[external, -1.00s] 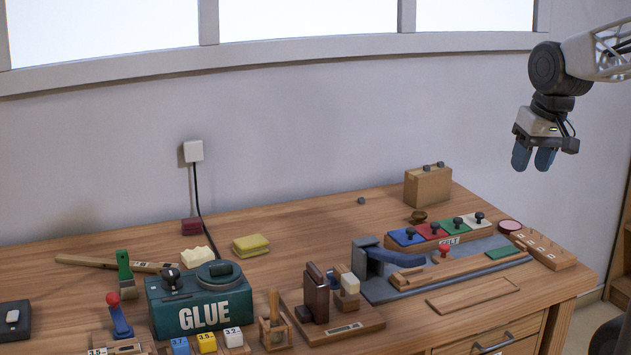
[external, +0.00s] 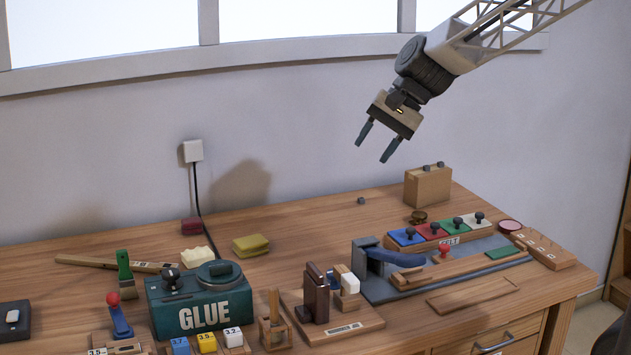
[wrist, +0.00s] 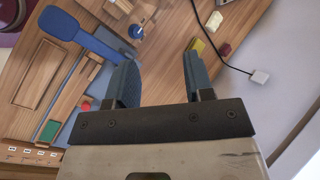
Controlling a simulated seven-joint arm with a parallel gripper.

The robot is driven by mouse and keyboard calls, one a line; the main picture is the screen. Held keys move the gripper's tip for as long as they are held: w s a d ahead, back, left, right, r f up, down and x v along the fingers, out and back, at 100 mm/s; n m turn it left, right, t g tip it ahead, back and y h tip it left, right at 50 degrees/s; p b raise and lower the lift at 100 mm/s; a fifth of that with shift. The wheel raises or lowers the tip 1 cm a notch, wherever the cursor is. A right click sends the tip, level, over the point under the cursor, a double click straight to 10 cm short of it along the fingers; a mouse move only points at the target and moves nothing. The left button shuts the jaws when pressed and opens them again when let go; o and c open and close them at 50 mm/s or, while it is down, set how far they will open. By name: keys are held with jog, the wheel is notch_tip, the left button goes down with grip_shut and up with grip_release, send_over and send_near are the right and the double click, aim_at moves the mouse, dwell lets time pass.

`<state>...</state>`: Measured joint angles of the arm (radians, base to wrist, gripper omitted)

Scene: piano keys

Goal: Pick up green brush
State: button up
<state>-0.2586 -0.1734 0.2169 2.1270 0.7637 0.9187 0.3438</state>
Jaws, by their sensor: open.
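The green brush (external: 124,268) stands upright at the left of the workbench, just left of the green glue box (external: 203,302) in the external view. Its lower end is partly hidden by the items in front of it. My gripper (external: 375,147) is open and empty, high in the air above the right half of the bench, far to the right of the brush. The wrist view shows the two blue-grey fingers of my gripper (wrist: 160,78) spread apart with nothing between them. I cannot make out the brush in the wrist view.
A blue lever fixture (external: 395,258) and a row of coloured knobbed blocks (external: 436,232) fill the right side. Wooden holders (external: 345,328) stand mid-front. A yellow sponge (external: 250,245) and a black power cord (external: 197,210) lie toward the back. Bare wood shows at back centre.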

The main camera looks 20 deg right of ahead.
jog(key=w+a+f+m+y, duration=0.25)
jog(key=w+a, duration=0.35)
jog(key=a, duration=0.3)
jog(key=m+y, duration=0.4)
jog(key=m, duration=0.5)
send_near(131, 265)
jog(key=w+a, duration=0.1)
jog(key=shift+w+a, duration=0.15)
jog(key=shift+a, duration=0.35)
jog(key=shift+x, duration=1.3)
jog(key=shift+a, duration=0.1)
jog(key=shift+x, duration=2.5)
